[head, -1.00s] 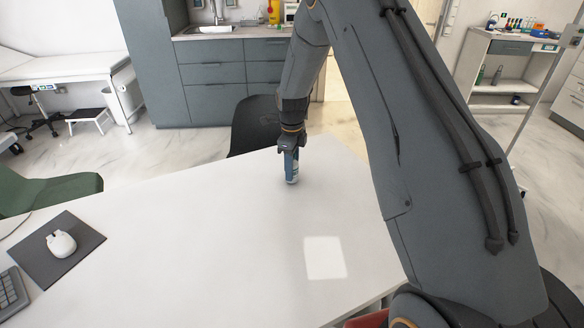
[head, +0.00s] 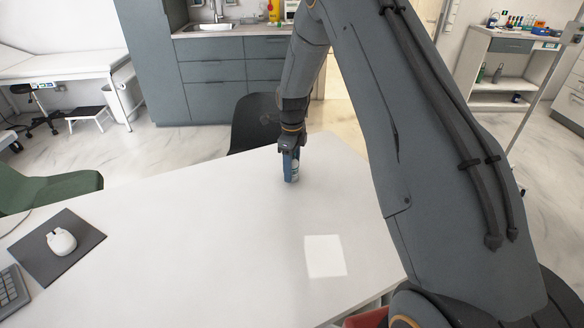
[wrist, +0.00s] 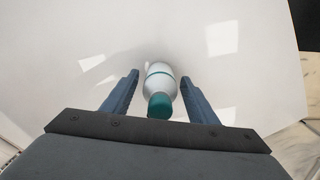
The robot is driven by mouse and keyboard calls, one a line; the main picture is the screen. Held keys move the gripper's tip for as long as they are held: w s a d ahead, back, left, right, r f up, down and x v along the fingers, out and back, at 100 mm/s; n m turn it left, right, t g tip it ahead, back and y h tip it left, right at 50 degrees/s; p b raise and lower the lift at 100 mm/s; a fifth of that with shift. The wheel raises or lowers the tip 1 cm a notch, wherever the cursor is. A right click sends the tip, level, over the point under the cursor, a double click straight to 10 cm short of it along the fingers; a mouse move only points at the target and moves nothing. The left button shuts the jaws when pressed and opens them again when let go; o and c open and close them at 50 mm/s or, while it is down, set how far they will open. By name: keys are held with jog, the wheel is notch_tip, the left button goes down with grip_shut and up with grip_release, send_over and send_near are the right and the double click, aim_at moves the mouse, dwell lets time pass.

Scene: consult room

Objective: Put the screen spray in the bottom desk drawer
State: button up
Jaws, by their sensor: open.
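The screen spray, a white bottle with a teal cap (wrist: 160,92), stands on the white desk (head: 190,235) near its far edge. In the wrist view it sits between the two blue fingers of my gripper (wrist: 158,92), with a gap visible on each side. In the head view my gripper (head: 291,166) points down over the bottle, and its fingers hide most of the bottle. My gripper is open. The bottom desk drawer is not visible in either view.
A mouse (head: 61,241) on a dark pad (head: 40,262) and a keyboard (head: 10,291) lie at the desk's left. A dark chair (head: 253,122) stands just beyond the far edge, and a green chair (head: 50,190) at the left. The desk's middle is clear.

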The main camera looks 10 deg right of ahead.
notch_tip(320, 180, up, 7)
jog(key=b, duration=0.2)
jog(key=shift+w+d+r+b, duration=0.1)
jog(key=shift+d+b, duration=0.05)
jog(key=shift+b, duration=0.2)
jog(key=shift+o, duration=0.4)
jog(key=shift+r, duration=0.2)
jog(key=shift+r+n+p, duration=0.4)
jog(key=shift+n+p, duration=0.35)
jog(key=shift+n, duration=0.35)
jog(key=n+p, duration=0.2)
jog(key=n, duration=0.2)
jog(key=shift+r, duration=0.2)
jog(key=shift+f+n, duration=0.1)
jog(key=shift+n, duration=0.3)
jog(key=shift+f+p, duration=0.25)
jog(key=shift+p, duration=0.1)
jog(key=shift+a+f+p, duration=0.2)
jog(key=shift+f+p, duration=1.35)
jog(key=shift+f, duration=2.1)
jog(key=shift+c, duration=0.3)
